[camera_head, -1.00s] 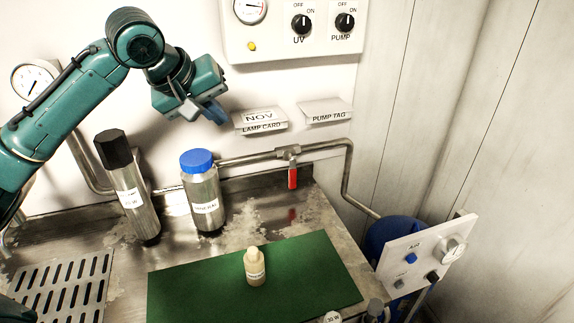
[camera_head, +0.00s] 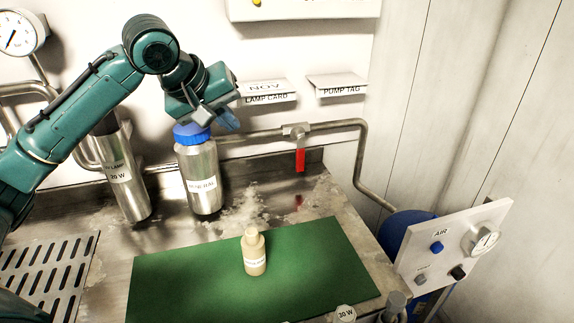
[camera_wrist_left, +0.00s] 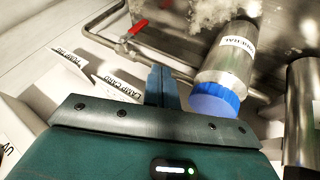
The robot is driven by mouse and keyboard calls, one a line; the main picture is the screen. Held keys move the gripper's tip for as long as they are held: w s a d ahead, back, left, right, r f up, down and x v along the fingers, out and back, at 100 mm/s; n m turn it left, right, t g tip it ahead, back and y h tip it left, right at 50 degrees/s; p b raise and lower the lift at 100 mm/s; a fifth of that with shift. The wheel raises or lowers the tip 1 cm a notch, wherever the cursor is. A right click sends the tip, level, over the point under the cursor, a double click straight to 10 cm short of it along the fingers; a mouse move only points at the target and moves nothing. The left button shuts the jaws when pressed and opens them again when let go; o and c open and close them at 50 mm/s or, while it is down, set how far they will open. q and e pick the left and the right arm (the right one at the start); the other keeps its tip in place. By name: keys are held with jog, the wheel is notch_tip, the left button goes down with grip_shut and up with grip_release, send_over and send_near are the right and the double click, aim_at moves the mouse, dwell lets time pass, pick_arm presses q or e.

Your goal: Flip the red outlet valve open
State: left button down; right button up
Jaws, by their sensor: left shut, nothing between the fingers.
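The red outlet valve handle (camera_head: 300,160) hangs straight down from its fitting on the metal pipe along the back wall. In the left wrist view the red handle (camera_wrist_left: 138,27) shows beyond my fingers, near the top. My left gripper (camera_head: 229,122) is shut and empty, in front of the wall near the lamp card holder, to the left of the valve and apart from it. Its closed blue fingers also show in the left wrist view (camera_wrist_left: 160,82). My right gripper is in neither view.
A steel bottle with a blue cap (camera_head: 200,175) stands just below my left gripper. A steel canister (camera_head: 125,175) stands left of it. The pipe (camera_head: 250,134) runs behind them. A small beige bottle (camera_head: 254,252) stands on the green mat (camera_head: 180,285). Card holders (camera_head: 338,88) project from the wall.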

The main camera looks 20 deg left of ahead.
aim_at(300, 153)
pick_arm(q)
jog(key=x, duration=2)
jog(key=shift+w+d+r, duration=0.1)
jog(key=shift+w+d, duration=0.3)
jog(key=shift+d, duration=0.15)
jog(key=shift+w+d, duration=0.35)
jog(key=shift+d, duration=0.2)
jog(key=shift+w+d, duration=0.4)
jog(key=shift+d, duration=0.15)
